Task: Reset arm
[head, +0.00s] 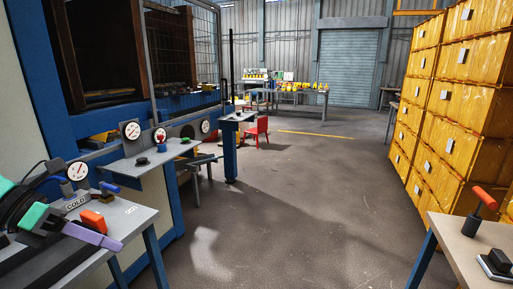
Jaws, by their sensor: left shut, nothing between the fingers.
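My left gripper (112,244) comes in from the left edge, low in the head view. Its purple finger part points right over the near grey workbench. It is shut and I see nothing held in it. Its teal and black arm parts (35,215) sit at the left edge. My right gripper is not in view. No jerry can is clear to see; small yellow items (290,86) on a far table are too small to name.
The grey workbench (135,212) bears an orange block (93,220) and gauges labelled COLD. A blue machine stands behind it. Stacked yellow crates (470,100) line the right. A side table (455,240) with an orange-handled tool (484,200) is front right. The middle floor is clear.

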